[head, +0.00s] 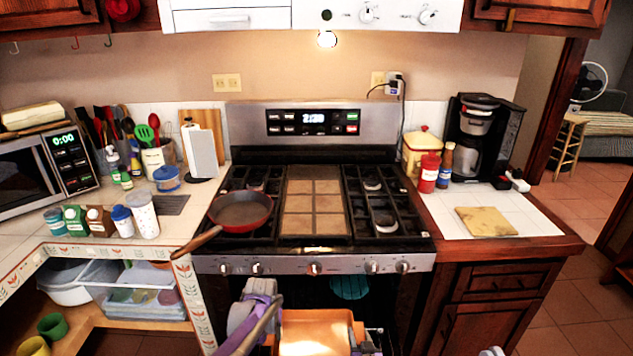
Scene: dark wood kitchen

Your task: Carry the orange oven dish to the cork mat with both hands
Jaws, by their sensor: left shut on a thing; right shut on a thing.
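The orange oven dish (316,331) is at the bottom centre of the head view, in front of the stove and below its knob panel. Its near part is cut off by the picture edge. My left gripper (264,318) is shut on the dish's left side. My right gripper (362,340) is shut on its right side, small and partly out of the picture. The cork mat (487,221) lies flat and bare on the white-tiled counter right of the stove, higher up and to the right of the dish.
The stove (313,265) has a red pan (241,211) on its left burners, handle jutting over the front edge. Behind the mat stand a red bottle (429,173), a yellow canister (421,150) and a coffee maker (478,140). White tiles around the mat are clear.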

